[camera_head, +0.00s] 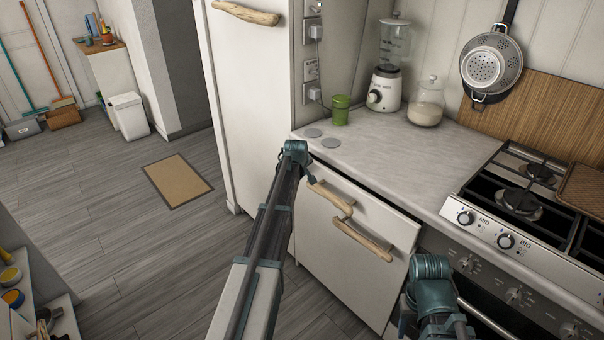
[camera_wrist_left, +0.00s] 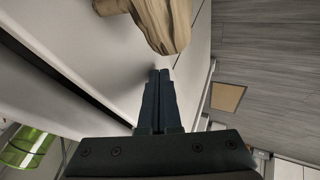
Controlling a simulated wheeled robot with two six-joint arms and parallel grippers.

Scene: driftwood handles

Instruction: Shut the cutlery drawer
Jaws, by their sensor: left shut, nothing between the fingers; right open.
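The cutlery drawer (camera_head: 375,210) is the white front just under the worktop, with a driftwood handle (camera_head: 330,197). A dark gap shows between its top edge and the worktop; how far it stands out is hard to judge. My left gripper (camera_head: 311,180) is at the drawer's left end, close to the handle. In the left wrist view its fingers (camera_wrist_left: 160,88) are shut and empty, pointing along the white front beside a driftwood handle (camera_wrist_left: 158,22); contact cannot be told. My right gripper (camera_head: 408,312) is low at the right, near the oven, open, partly hidden by its wrist.
A second driftwood handle (camera_head: 362,241) is on the white front below. The worktop (camera_head: 400,155) holds a green cup (camera_head: 340,110), a blender (camera_head: 386,85) and a glass jar (camera_head: 426,104). The stove (camera_head: 525,210) is at right. Open floor (camera_head: 110,235) lies left.

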